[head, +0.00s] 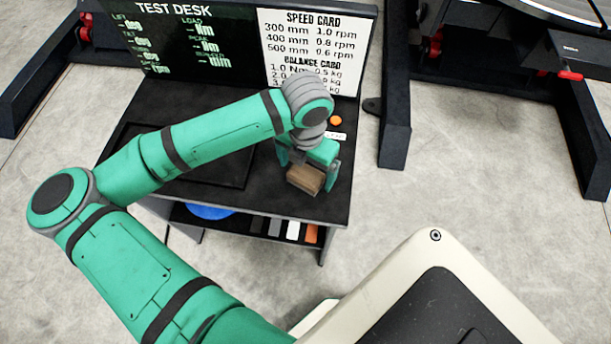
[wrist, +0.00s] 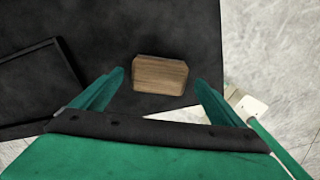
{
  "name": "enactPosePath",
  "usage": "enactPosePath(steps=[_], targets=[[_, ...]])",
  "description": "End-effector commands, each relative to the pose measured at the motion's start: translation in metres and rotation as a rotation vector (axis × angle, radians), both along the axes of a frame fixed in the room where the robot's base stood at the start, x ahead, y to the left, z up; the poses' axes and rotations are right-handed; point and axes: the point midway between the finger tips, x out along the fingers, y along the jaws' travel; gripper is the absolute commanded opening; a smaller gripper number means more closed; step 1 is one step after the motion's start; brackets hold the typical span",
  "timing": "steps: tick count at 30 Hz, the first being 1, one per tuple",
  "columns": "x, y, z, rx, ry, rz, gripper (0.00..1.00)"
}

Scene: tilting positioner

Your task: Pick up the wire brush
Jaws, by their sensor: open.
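A brown wooden block, seemingly the wire brush (head: 305,179), lies on the dark top of the test desk near its front right corner. Its wood grain shows in the wrist view, where the brush (wrist: 160,74) lies crosswise between the fingertips; no bristles can be seen. My gripper (head: 308,168) points down over the brush, with one green finger on each side. In the wrist view my gripper (wrist: 160,79) is open, with a gap between each finger and the brush. I cannot tell the exact height of the fingertips above the desk.
The desk top (head: 240,105) has a dark framed panel (head: 185,155) at left. An orange button (head: 336,120) sits behind my gripper. A card board (head: 312,50) stands at the back. A lower shelf holds a blue round thing (head: 210,211) and several coloured pieces. Dark machine frames stand at right.

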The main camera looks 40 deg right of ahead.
Motion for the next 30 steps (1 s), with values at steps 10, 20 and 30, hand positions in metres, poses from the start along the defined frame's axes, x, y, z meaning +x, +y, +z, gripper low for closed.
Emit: enactPosePath(steps=[10, 20, 30], targets=[[0.001, 0.000, -0.024, -0.002, -0.002, 0.002, 0.92], [0.001, 0.000, -0.024, -0.001, 0.000, 0.002, 0.44], [0.001, 0.000, -0.022, -0.001, -0.001, 0.001, 0.40]])
